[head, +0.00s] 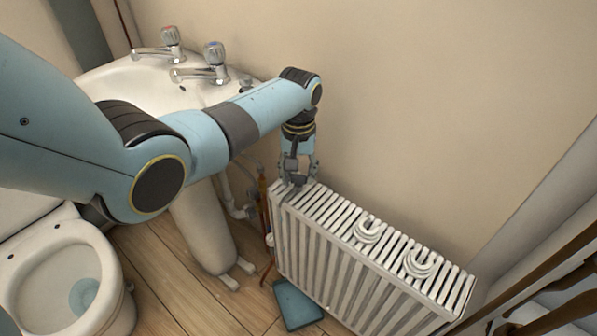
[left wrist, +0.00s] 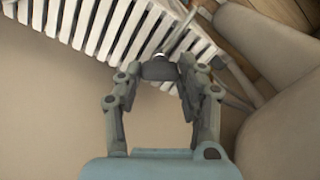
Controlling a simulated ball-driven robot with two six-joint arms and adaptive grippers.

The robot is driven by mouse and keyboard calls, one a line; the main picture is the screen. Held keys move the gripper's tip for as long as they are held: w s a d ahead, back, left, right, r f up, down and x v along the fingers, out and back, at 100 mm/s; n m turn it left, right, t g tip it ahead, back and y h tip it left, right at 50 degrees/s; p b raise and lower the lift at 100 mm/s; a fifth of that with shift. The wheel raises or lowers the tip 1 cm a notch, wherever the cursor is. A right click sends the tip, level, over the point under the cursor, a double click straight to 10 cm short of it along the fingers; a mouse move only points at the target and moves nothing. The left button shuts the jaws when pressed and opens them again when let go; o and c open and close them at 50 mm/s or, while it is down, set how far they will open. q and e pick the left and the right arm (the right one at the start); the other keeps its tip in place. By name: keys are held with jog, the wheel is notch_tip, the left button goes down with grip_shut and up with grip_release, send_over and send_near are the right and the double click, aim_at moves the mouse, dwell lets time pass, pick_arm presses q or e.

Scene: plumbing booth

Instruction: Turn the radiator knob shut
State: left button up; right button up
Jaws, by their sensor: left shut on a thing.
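The white ribbed radiator (head: 370,262) stands against the beige wall, and its slats also show at the top of the left wrist view (left wrist: 95,25). My left gripper (head: 298,178) points down at the radiator's left end, near its top corner. My right gripper is not in view.
A washbasin (head: 120,82) with two taps stands left of the radiator, partly behind my left arm. A toilet (head: 30,250) is at the lower left. White rings (head: 368,231) sit on the radiator top. A blue-grey object (head: 298,305) lies on the wooden floor.

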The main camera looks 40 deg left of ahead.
pick_arm(q)
jog(key=shift+r, duration=0.1)
jog(key=shift+c, duration=0.3)
jog(key=m+p, duration=0.2)
jog(key=shift+m, duration=0.4)
jog(key=shift+m+p, duration=0.5)
jog(key=shift+m, duration=1)
jog(key=o, duration=1.2)
jog(key=shift+c, duration=0.2)
